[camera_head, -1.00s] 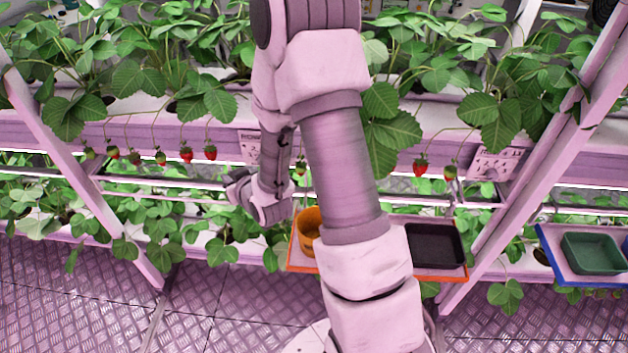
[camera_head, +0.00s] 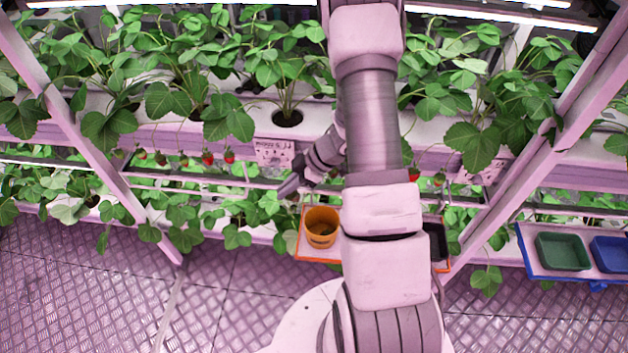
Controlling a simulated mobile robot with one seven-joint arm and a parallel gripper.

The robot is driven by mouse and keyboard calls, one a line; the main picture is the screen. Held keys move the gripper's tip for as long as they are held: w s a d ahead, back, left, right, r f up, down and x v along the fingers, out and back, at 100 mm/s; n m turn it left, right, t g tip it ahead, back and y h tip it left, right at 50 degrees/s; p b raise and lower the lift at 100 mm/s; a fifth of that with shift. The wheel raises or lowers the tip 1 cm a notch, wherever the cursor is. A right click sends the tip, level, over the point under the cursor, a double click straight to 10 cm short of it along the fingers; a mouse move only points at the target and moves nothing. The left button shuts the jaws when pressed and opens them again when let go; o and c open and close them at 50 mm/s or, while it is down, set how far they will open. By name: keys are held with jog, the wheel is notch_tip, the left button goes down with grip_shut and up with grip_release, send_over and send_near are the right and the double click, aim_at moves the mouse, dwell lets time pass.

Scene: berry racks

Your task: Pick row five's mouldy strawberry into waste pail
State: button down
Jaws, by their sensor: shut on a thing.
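The orange pail (camera_head: 321,228) stands upright on the orange-rimmed tray (camera_head: 303,246), just left of my arm. There is something dark in its bottom. My gripper (camera_head: 289,188) is above and left of the pail, apart from it, below the rack's front edge. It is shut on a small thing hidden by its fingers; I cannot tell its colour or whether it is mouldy. A row of strawberries (camera_head: 208,157) hangs along the rack's front edge to the left. Another strawberry (camera_head: 439,178) hangs right of my arm.
A row label (camera_head: 273,153) is on the rack front just above my gripper. A black container (camera_head: 436,243) is partly hidden behind my arm. At the right, a blue-rimmed tray (camera_head: 530,262) holds a green bin (camera_head: 562,251) and a blue bin (camera_head: 611,254). Slanted posts (camera_head: 85,135) flank the rack.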

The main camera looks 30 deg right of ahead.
jog(key=s+d+n+g+p, duration=0.2)
jog(key=s+d+n, duration=0.1)
jog(key=s+d, duration=0.2)
jog(key=b, duration=0.7)
send_over(314, 209)
jog(key=s+a, duration=0.2)
jog(key=s, duration=0.1)
notch_tip(314, 209, down, 6)
jog(key=shift+s+d+r+h, duration=0.1)
jog(key=shift+d+r+h, duration=0.05)
jog(key=shift+h, duration=0.25)
jog(key=c, duration=0.9)
grip_release()
jog(key=o, duration=0.8)
jog(key=shift+r, duration=0.1)
